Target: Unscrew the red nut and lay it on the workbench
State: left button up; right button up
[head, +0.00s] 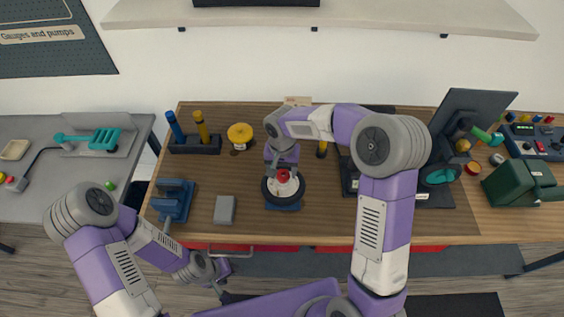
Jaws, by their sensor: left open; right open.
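The red nut (283,175) sits at the centre of a small wheel (296,195) with a black tyre and pale hub. The wheel lies on a blue stand on the wooden workbench (330,215). My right gripper (283,168) is open and reaches down at the nut from behind it in the picture. Its wrist and fingers partly cover the far side of the wheel, and I cannot tell if the fingers touch the nut. My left gripper (223,291) is open and empty, low in front of the bench's front edge.
A grey block (225,209) and a blue vise (173,200) stand left of the wheel. Behind are a holder with screwdrivers (195,145) and a yellow round object (240,133). A dark stand (470,110) is at right. Bare wood lies right of the wheel.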

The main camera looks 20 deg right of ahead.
jog(key=shift+f, duration=0.55)
jog(key=c, duration=1)
jog(key=n+p, duration=0.1)
jog(key=n, duration=0.4)
jog(key=shift+a+r, duration=0.1)
jog(key=shift+r, duration=0.05)
jog(key=n+p, duration=0.2)
jog(key=n, duration=0.3)
jog(key=o, duration=0.8)
jog(key=shift+a, duration=0.1)
jog(key=o, duration=0.3)
jog(key=shift+o, duration=0.2)
jog(key=shift+d, duration=0.2)
